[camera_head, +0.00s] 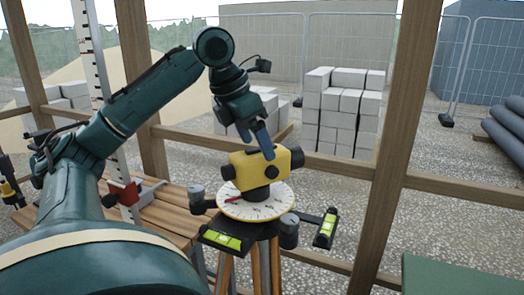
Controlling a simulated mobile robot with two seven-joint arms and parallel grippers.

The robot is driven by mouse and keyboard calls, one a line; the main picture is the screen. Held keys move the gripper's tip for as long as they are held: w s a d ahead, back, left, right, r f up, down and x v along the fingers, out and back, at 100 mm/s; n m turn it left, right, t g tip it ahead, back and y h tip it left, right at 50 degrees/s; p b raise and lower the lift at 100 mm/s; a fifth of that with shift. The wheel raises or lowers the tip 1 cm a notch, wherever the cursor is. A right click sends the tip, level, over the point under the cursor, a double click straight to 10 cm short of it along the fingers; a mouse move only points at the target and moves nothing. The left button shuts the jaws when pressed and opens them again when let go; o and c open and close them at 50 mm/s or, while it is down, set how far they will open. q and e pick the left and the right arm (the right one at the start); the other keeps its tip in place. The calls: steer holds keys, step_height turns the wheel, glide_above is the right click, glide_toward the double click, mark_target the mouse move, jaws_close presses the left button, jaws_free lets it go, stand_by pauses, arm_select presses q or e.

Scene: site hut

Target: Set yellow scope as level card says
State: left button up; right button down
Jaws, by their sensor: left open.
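The yellow scope (248,166) has black ends and sits on a round white dial (256,205) with dark markings and a red pointer at its left. The dial rests on a wooden-legged tripod (262,268). Grey knobs stand around the dial. Two bubble levels with yellow-green vials sit on arms, a front left level (221,240) and a right level (327,228); their bubbles are too small to read. My left gripper (257,143) is open just above the scope, fingers pointing down; I cannot tell if they touch it. I see no readable level card. My right gripper is out of view.
A slatted wooden bench (172,213) stands left of the tripod, with a red clamp (125,193) beside a graduated staff (92,60). A wooden post (399,140) and rails stand behind. A green surface (460,275) fills the lower right corner.

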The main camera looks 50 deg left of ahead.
arm_select(q)
steer(key=p+v, duration=0.2)
steer(key=v, duration=0.5)
steer(key=shift+r, duration=0.15)
